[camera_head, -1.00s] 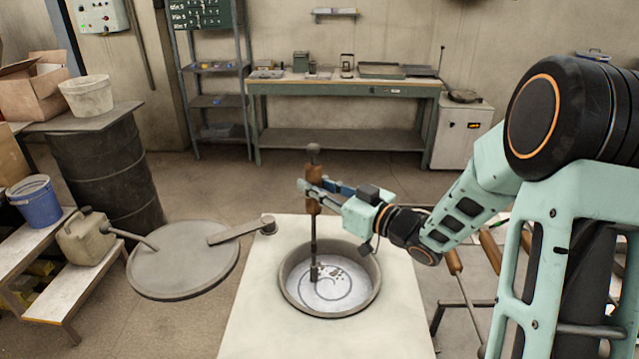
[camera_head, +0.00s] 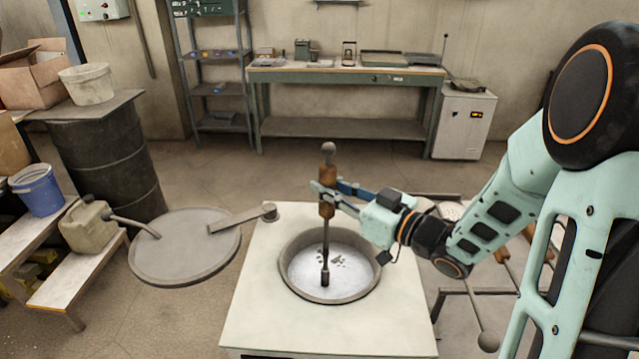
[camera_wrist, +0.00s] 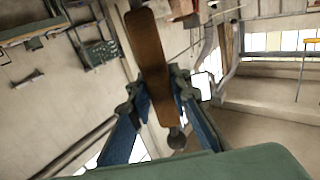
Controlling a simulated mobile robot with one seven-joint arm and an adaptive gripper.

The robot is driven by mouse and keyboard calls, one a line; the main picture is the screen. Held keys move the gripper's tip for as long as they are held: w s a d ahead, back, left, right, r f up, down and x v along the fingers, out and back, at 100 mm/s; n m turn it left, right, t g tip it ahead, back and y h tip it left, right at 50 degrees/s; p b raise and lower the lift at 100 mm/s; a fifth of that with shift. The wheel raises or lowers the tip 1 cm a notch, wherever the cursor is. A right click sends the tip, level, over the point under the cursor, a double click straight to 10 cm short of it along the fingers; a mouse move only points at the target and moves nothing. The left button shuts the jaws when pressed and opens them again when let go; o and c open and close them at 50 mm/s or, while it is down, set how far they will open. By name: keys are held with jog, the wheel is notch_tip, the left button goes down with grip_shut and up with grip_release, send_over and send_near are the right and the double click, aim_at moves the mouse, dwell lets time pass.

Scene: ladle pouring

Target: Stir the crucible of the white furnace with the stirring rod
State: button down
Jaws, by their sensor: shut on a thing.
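The white furnace (camera_head: 258,318) stands in the middle of the head view with its round crucible (camera_head: 300,291) open at the top. The crucible holds pale grey melt (camera_head: 352,276) with dark specks on it. My gripper (camera_head: 326,190) is above the crucible, shut on the brown wooden handle of the stirring rod (camera_head: 326,235). The rod hangs nearly upright, and its dark lower end is inside the crucible; I cannot tell how deep it reaches. In the wrist view the handle of the rod (camera_wrist: 152,60) runs between my fingers.
A round grey lid (camera_head: 185,255) with an arm (camera_head: 238,219) is swung out to the left of the furnace. A jerrycan (camera_head: 88,228) and a blue bucket (camera_head: 38,190) stand on steps at the left. A rack with tools (camera_head: 472,292) is at the right. A green workbench (camera_head: 345,78) stands behind.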

jog(key=shift+s+d+r, duration=0.15)
jog(key=shift+s+d, duration=0.1)
jog(key=shift+d, duration=0.35)
jog(key=shift+w+d, duration=1.4)
jog(key=shift+w, duration=2.55)
jog(key=a+b, duration=0.1)
jog(key=a, duration=0.5)
jog(key=shift+a, duration=0.15)
jog(key=shift+s, duration=0.1)
